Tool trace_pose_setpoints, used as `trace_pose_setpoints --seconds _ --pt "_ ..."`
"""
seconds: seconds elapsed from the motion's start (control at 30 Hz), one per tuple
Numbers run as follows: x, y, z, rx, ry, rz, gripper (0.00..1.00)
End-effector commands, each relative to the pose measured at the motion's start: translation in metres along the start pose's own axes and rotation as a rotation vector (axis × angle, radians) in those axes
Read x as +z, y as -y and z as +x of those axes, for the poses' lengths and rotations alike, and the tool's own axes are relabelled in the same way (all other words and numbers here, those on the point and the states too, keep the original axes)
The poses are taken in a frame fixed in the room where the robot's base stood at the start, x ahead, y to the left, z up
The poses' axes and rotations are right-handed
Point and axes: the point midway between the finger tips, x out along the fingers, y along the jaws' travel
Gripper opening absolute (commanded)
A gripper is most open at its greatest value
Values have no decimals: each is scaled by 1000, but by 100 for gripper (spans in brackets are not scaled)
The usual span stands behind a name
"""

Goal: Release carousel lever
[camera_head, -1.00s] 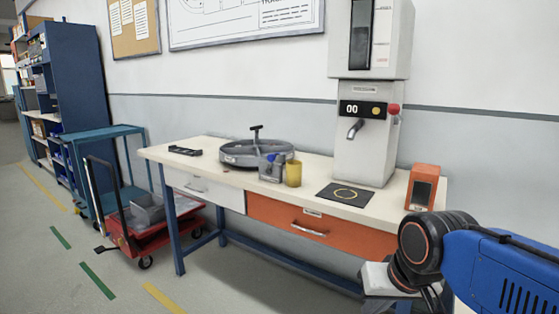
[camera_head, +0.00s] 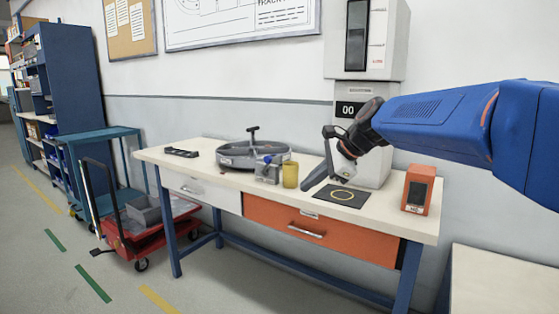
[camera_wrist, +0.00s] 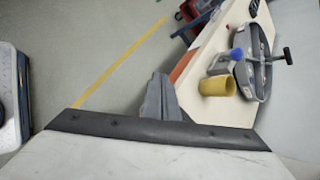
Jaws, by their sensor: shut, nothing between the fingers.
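The carousel (camera_head: 240,158) is a round grey tray with a black T-shaped handle (camera_head: 253,132) standing at its middle. It sits on the workbench and also shows at the right of the wrist view (camera_wrist: 250,83). A small grey fixture with a blue knob (camera_head: 267,168) stands at the carousel's front edge; the blue knob shows in the wrist view too (camera_wrist: 237,54). I cannot tell which part is the lever. My gripper (camera_head: 311,182) is shut and empty, above the bench right of the yellow cup, apart from the carousel. Its fingers (camera_wrist: 160,96) point up the wrist view.
A yellow cup (camera_head: 290,174) stands between my gripper and the carousel. A black bracket (camera_head: 181,152) lies at the bench's left. A red cart (camera_head: 140,240) stands left.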

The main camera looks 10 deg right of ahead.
Motion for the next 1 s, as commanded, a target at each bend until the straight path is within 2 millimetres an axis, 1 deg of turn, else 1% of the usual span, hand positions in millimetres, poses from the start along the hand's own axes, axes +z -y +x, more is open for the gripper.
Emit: trace_pose_setpoints --seconds 0.03,0.17,0.2,0.3,0.4,0.5,0.6,0.7,1.0 --pt "1 18 4 -9 20 72 0" --pt "4 61 10 -31 80 264 0" --pt "4 75 13 -36 99 323 0" --pt "5 105 17 -46 145 457 0" --pt "5 130 21 -51 185 570 0" --pt "4 148 23 -53 216 652 0" --pt "4 159 24 -53 235 704 0" --pt "4 164 25 -53 245 728 0" --pt "4 164 25 -53 247 733 0"
